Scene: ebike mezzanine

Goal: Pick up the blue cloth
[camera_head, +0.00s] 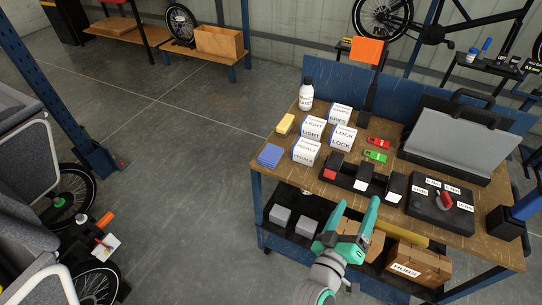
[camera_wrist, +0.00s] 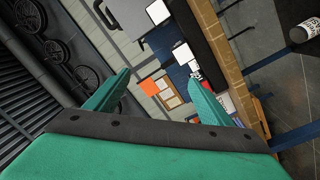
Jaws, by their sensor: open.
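The blue cloth (camera_head: 270,155) is a small flat blue block-like piece. It lies at the left front corner of the wooden workbench top (camera_head: 372,132) in the head view. My gripper (camera_head: 357,214) is open and empty, in front of the bench's front edge, to the right of and nearer than the cloth. In the wrist view my gripper's two teal fingers (camera_wrist: 162,88) stand apart with nothing between them. I cannot make out the blue cloth in the wrist view.
A yellow block (camera_head: 285,124) lies just behind the cloth. White boxes, including the PEDALS box (camera_head: 306,152), stand to its right. A white bottle (camera_head: 306,94) stands farther back. A black bin row (camera_head: 362,181) is near the front edge.

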